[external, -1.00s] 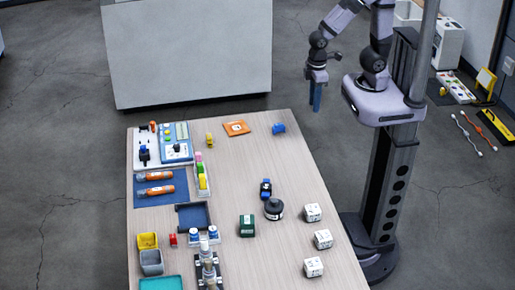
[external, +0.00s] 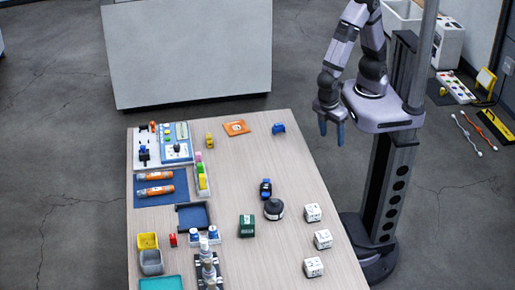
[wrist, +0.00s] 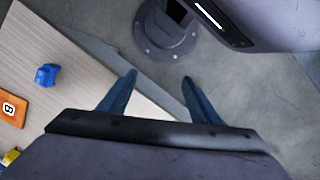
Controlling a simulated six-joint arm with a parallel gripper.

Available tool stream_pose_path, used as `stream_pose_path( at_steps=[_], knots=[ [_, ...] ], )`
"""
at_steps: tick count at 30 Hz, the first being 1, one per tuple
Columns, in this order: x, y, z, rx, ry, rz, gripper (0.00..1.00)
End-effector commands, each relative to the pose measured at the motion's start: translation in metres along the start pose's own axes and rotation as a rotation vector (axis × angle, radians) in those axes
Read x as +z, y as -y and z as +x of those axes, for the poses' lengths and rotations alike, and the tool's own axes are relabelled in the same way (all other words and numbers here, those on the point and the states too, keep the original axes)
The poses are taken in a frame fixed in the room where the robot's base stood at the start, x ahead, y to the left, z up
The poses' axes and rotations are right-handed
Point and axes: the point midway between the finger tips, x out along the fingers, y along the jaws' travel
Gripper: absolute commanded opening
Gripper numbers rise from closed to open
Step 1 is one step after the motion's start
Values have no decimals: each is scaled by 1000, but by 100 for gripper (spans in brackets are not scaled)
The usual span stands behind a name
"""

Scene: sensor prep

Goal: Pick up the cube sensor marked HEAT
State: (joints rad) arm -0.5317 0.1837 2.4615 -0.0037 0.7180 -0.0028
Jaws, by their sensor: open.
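Three white cubes with dark markings stand in a row along the table's right side in the external view: a far cube (external: 312,212), a middle cube (external: 323,239) and a near cube (external: 313,267). Their markings are too small to read, so I cannot tell which one says HEAT. My gripper (external: 332,132) is open and empty, fingers pointing down, off the table's far right edge and well away from the cubes. In the wrist view my gripper (wrist: 160,98) shows two blue fingers spread apart, with no cube in view.
On the table (external: 245,175), a round black object (external: 273,208), a green box (external: 247,225) and a blue-black item (external: 265,188) stand left of the cubes. A blue object (external: 278,129) and an orange square (external: 236,128) lie at the far end. Trays and bottles crowd the left side.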

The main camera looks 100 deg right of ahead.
Motion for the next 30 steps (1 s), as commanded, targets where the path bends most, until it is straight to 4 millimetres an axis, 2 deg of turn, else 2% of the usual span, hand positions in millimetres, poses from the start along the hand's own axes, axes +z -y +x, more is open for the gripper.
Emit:
stream_pose_path(
  at_steps=[1, 3, 6, 10, 12, 14, 17, 18, 20, 22, 30],
  knots=[
    [-17, 18, 14, 21, 12, -84, 58],
    [-44, 42, 24, 48, 10, -185, 58],
    [-85, 82, 35, 86, -13, -305, 58],
    [-137, 128, 38, 112, -78, -334, 58],
    [-166, 145, 32, 114, -124, -293, 58],
    [-191, 155, 20, 107, -174, -230, 58],
    [-232, 170, -13, 78, -273, -93, 58],
    [-247, 175, -31, 61, -318, -28, 58],
    [-260, 179, -49, 38, -358, 71, 58],
    [-266, 180, -58, 21, -376, 174, 58],
    [-261, 175, -57, -9, -363, 455, 58]
  ],
)
